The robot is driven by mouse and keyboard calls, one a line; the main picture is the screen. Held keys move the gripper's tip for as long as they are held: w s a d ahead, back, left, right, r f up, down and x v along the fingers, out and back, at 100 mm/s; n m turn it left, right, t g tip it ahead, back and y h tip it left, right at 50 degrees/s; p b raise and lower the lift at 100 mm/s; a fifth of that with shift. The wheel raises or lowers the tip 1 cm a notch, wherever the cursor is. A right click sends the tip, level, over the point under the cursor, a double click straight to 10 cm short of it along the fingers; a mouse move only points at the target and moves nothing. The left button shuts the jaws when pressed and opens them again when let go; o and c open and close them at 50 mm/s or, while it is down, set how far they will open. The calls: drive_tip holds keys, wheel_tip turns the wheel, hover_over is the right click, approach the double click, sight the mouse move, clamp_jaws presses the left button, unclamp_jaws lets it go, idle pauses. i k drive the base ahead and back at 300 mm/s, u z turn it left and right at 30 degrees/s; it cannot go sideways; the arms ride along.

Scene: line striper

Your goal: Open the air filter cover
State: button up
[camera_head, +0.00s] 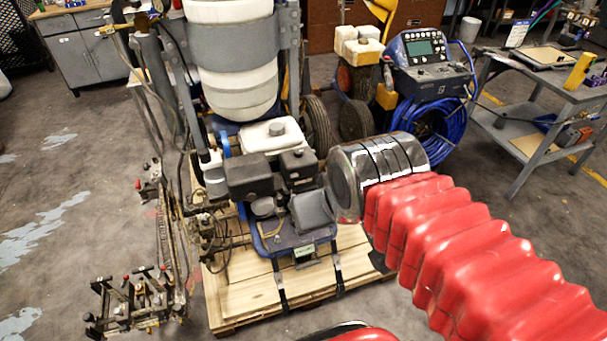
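The line striper's engine stands in the middle of the head view, below its white fuel tank (272,136). A black box (250,177) on the engine's upper left looks like the air filter cover; it appears seated and shut. A smaller dark box (298,168) sits right of it, and a dark grey angled part (312,212) is lower right. My arm, in a red sleeve, comes from the lower right and ends in a clear-and-black cylinder just right of the engine. I see no gripper fingers. Contact with the engine cannot be told.
The striper stands on a wooden pallet (242,299) with straps at its front. A control unit (428,65) with coiled blue hose (440,130) is behind my arm. A workbench (545,100) stands at right. Floor at left is mostly open beyond the striper's metal frame (135,300).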

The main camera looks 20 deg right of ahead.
sight(293, 168)
drive_tip(key=u, duration=0.9)
drive_tip(key=k, duration=1.1)
drive_tip(key=z, duration=0.85)
drive_tip(key=i, duration=1)
drive_tip(key=z, duration=0.05)
